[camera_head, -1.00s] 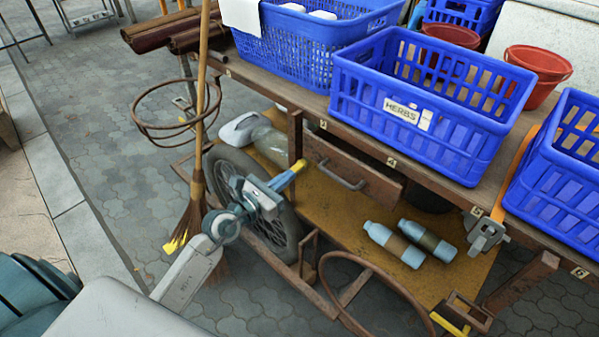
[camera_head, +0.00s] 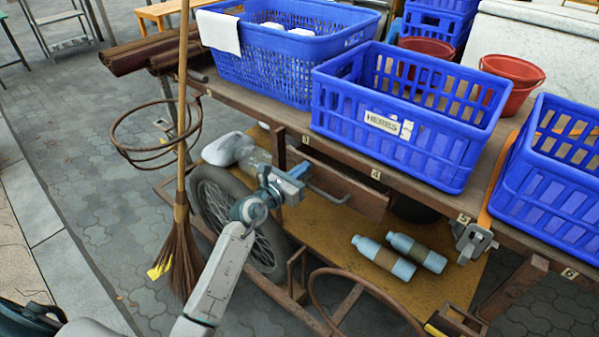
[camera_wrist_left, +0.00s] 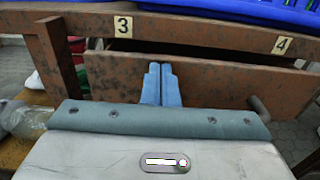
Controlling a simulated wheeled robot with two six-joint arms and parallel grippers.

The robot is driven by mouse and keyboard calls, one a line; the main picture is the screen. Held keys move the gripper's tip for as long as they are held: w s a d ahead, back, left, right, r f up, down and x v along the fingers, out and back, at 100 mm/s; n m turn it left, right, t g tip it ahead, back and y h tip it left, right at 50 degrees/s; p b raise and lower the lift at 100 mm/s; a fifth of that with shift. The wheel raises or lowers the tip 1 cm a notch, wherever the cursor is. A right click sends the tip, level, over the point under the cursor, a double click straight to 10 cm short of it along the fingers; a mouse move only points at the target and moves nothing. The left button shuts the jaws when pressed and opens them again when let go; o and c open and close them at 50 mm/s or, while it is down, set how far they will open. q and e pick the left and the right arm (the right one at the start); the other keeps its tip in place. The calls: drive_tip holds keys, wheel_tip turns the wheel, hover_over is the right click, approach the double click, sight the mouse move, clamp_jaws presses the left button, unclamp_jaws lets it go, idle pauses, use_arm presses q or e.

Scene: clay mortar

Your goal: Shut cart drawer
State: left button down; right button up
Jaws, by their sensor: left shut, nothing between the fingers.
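The cart drawer has a rusty brown wooden front (camera_head: 352,190) with a grey bar handle (camera_head: 328,192), below the cart's top. In the left wrist view the drawer front (camera_wrist_left: 215,82) spans the middle, with a dark gap above it under the top rail. My left gripper (camera_head: 298,172) is at the left part of the drawer front, left of the handle. In the left wrist view its blue fingers (camera_wrist_left: 160,75) are together and empty, pointing at the panel; I cannot tell whether they touch it. My right gripper is not in view.
Blue crates, one labelled HERBS (camera_head: 400,130), stand on the cart's top. Two bottles (camera_head: 400,255) lie on the yellowish lower shelf (camera_head: 330,240). A wheel (camera_head: 235,215) is below my gripper, and a broom (camera_head: 180,230) stands at left.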

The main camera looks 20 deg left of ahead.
sight(312, 159)
use_arm(q)
drive_tip(key=x, duration=0.4)
drive_tip(key=shift+w+r, duration=0.1)
drive_tip(key=shift+w, duration=0.05)
drive_tip(key=shift+r, duration=0.15)
